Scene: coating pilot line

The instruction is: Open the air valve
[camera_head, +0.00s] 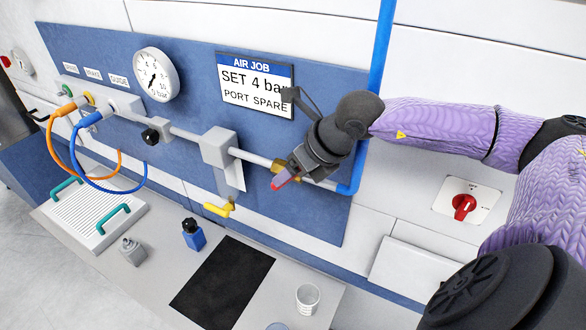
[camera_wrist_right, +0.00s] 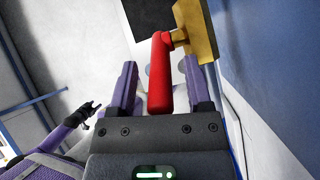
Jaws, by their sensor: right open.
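The air valve is a brass body (camera_head: 278,167) on the grey pipe, at the lower right of the blue panel. Its red lever (camera_head: 283,180) is mostly hidden by my right gripper (camera_head: 297,168) in the head view. In the right wrist view, the red lever (camera_wrist_right: 160,75) reaches down from the brass body (camera_wrist_right: 203,30) between the two open fingers of my right gripper (camera_wrist_right: 162,85). I see gaps beside the lever, so the fingers are not closed on it. My left gripper (camera_wrist_right: 88,112) shows small and dark in the wrist view; its jaws are unclear.
A pressure gauge (camera_head: 156,75) and an "AIR JOB, SET 4 bar, PORT SPARE" sign (camera_head: 255,85) are on the panel (camera_head: 195,55). A blue pipe (camera_head: 380,50) runs beside my right gripper. A red switch (camera_head: 464,206) is on the wall. Bench items stand below.

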